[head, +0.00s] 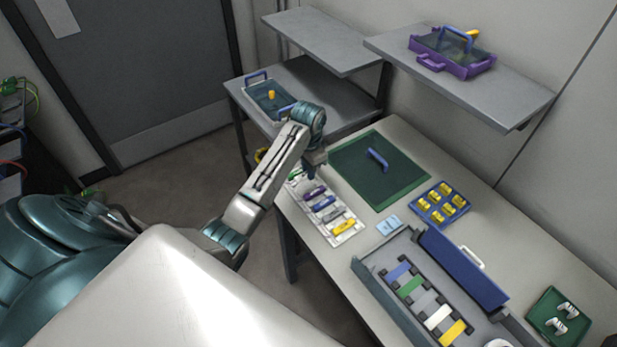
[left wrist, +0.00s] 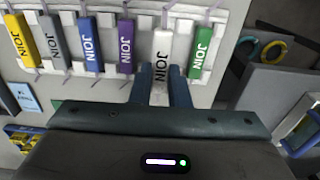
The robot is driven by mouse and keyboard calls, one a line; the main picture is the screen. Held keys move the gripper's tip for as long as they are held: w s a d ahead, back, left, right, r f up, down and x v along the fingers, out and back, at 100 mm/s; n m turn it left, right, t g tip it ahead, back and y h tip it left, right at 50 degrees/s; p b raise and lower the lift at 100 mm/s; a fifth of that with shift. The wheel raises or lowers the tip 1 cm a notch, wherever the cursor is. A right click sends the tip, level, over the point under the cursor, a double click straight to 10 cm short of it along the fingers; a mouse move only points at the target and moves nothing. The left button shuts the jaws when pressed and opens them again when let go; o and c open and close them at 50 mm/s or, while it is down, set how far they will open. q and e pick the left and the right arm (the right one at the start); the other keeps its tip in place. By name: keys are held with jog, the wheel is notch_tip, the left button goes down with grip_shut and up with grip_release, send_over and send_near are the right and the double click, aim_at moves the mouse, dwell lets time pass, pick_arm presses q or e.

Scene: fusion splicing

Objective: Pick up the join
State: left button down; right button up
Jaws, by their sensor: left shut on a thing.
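A pale rack (head: 325,208) on the bench holds a row of coloured joins. The left wrist view shows yellow (left wrist: 21,38), grey (left wrist: 52,45), blue (left wrist: 90,45), purple (left wrist: 125,45), white (left wrist: 162,50) and green (left wrist: 200,50) joins, each marked JOIN. My left gripper (left wrist: 163,85) is shut on the white join, its two fingers on either side of the lower end. The white join still lies in line with the others at the rack. In the head view my left gripper (head: 313,168) is over the rack's far end and hides part of it. My right gripper is out of view.
A green mat (head: 400,185) with a blue handle lies behind the rack. A grey tray (head: 375,284) with coloured pieces and a blue lid (head: 462,268) is at right. A blue tray (head: 433,216) holds yellow parts. A shelf (head: 510,98) carries a purple case (head: 452,62).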

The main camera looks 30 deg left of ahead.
pick_arm(q)
jog(key=s+d, duration=0.1)
jog(key=s, duration=0.1)
jog(key=s+d+b, duration=0.1)
jog(key=s, duration=0.1)
jog(key=s+d, duration=0.1)
jog(key=s, duration=0.1)
jog(key=shift+s, duration=0.1)
jog(key=s+d, duration=0.1)
jog(key=s, duration=0.1)
jog(key=s+d+p, duration=0.1)
jog(key=s, duration=0.1)
jog(key=s+d+r+p, duration=0.1)
jog(key=s, duration=0.2)
jog(key=shift+d+r, duration=0.1)
jog(key=shift+d, duration=0.2)
jog(key=shift+s+d+p, duration=0.2)
jog(key=shift+s+p, duration=0.1)
jog(key=shift+s, duration=0.1)
